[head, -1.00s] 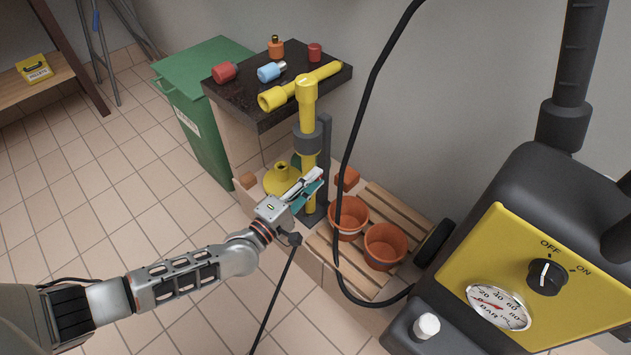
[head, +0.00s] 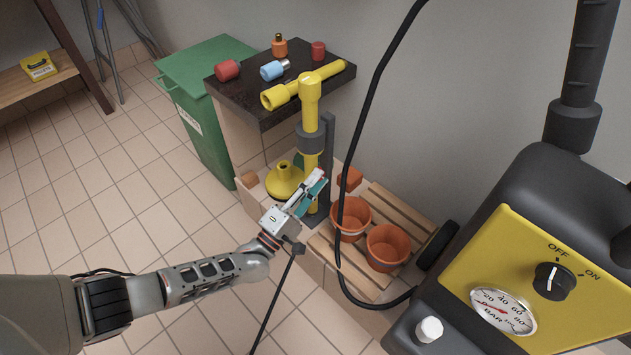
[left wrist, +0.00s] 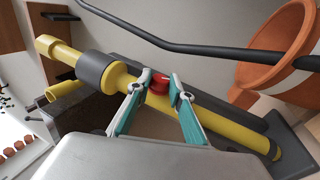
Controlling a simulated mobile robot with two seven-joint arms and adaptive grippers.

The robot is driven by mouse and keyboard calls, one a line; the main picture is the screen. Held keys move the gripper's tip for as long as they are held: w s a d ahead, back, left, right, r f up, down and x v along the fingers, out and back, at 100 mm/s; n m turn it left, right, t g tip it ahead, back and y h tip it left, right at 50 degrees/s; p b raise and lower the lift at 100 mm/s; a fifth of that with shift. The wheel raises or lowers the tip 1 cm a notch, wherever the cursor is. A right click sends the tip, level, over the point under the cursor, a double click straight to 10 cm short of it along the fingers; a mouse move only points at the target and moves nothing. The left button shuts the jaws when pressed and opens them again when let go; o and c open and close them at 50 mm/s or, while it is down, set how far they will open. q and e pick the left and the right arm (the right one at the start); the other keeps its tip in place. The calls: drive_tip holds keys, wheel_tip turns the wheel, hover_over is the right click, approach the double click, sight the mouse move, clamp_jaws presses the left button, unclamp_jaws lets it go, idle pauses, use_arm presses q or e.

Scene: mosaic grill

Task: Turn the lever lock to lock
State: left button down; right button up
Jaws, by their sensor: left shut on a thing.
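A yellow post (head: 311,162) with a dark grey collar (head: 311,139) stands in front of the counter. It runs diagonally across the left wrist view (left wrist: 218,128). A small red part (left wrist: 159,83), which looks like the lever lock, sits on the post below the collar. My left gripper (left wrist: 158,90) is shut on this red part, one teal-padded finger on each side. In the head view my left gripper (head: 318,180) reaches the post from the lower left and hides most of the red part. Which way the lever points is not clear. My right gripper is not in view.
A black hose (head: 369,105) hangs right of the post. Terracotta pots (head: 388,247) stand on a wooden pallet (head: 402,211). A yellow-fronted machine (head: 505,245) with gauge and knob fills the right. A dark counter (head: 325,85) holds small bottles. The tiled floor at left is clear.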

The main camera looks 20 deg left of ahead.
use_arm(q)
drive_tip(key=shift+w+r, duration=0.1)
drive_tip(key=shift+w, duration=0.05)
drive_tip(key=c, duration=1.8)
unclamp_jaws()
drive_tip(key=shift+v, duration=6.05)
drive_tip(key=shift+d, duration=0.1)
